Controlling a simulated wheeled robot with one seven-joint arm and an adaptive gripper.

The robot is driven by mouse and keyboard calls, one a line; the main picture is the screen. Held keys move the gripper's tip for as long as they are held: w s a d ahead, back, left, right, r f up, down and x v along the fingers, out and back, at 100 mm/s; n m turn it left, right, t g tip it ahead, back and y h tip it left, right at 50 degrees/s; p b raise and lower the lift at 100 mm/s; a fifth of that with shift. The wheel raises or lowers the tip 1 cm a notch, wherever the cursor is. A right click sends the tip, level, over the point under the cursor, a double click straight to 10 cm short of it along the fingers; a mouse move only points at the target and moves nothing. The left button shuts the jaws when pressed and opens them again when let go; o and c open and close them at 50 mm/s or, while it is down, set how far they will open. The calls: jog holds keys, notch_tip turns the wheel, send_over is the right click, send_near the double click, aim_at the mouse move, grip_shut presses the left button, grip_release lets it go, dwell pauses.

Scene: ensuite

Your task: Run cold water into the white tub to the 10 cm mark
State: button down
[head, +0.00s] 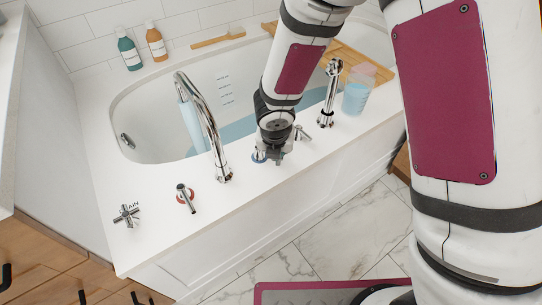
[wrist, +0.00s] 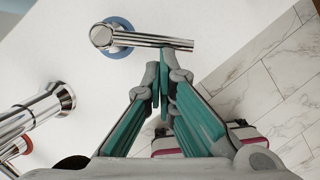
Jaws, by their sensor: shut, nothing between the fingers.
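The white tub (head: 155,98) holds blue water (head: 238,130) in its bottom, with a blue stream (head: 190,122) falling from the curved chrome spout (head: 205,115). Small marks (head: 224,90) on the far inner wall show above the water; their text is too small to read. The blue-ringed tap (head: 258,157) on the rim is mostly hidden behind my gripper (head: 274,157). In the wrist view, its chrome lever (wrist: 150,39) points right from the blue ring (wrist: 118,50). My gripper (wrist: 160,72) is shut and empty, its tips beside the lever; contact is unclear.
A red-ringed tap (head: 185,195) and cross handle (head: 126,214) stand left on the rim. Another cross handle (head: 302,133), hand shower (head: 329,92) and clear jug (head: 357,92) stand right. Two bottles (head: 155,42) and a brush (head: 217,39) are behind. Tiled floor (head: 335,235) lies in front.

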jog(key=shift+w+d+n+y, duration=0.3)
jog(key=shift+w+d+n, duration=0.2)
jog(key=shift+n, duration=0.5)
jog(key=shift+w+p, duration=0.25)
jog(key=shift+p, duration=0.1)
jog(key=shift+w+d, duration=0.1)
jog(key=shift+w, duration=0.05)
